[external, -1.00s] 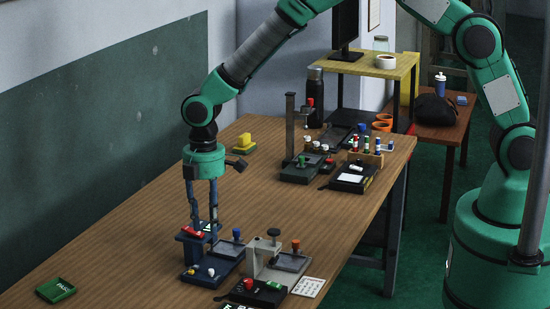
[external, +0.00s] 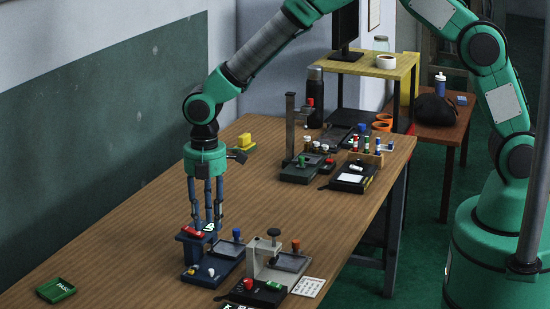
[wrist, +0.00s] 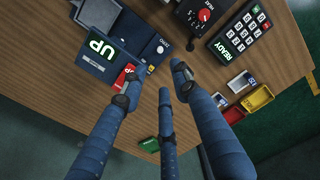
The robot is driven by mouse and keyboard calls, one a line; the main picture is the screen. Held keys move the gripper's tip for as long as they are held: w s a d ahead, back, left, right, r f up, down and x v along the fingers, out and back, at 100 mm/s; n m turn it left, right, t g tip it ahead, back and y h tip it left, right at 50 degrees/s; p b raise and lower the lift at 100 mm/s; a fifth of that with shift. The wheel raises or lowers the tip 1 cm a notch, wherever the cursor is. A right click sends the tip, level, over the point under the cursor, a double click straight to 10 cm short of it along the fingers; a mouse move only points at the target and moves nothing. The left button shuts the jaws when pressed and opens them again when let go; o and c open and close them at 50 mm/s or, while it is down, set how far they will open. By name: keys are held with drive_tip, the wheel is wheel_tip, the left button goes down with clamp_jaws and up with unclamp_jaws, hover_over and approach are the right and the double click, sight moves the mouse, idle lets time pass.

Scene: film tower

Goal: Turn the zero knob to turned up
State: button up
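In the wrist view the UP sign (wrist: 97,46) is large, beside the red part (wrist: 123,77). A small pale knob (wrist: 160,49) sits by what looks like a ZERO label on the blue device's base; I take it as the zero knob. Pale knobs (external: 211,272) show on the base externally; which is zero is unclear there. My gripper (external: 207,222) hangs above the device, its three fingers (wrist: 155,86) spread and empty.
A READY keypad (wrist: 240,35) and a dial box (wrist: 203,16) are nearby in the wrist view. A green tray (external: 55,290) lies at the left. The table behind my gripper is mostly clear.

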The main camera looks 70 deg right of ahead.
sight(211, 270)
wheel_tip(211, 270, down, 13)
drive_tip(key=shift+f+b, duration=0.2)
drive_tip(key=shift+b, duration=0.75)
clamp_jaws()
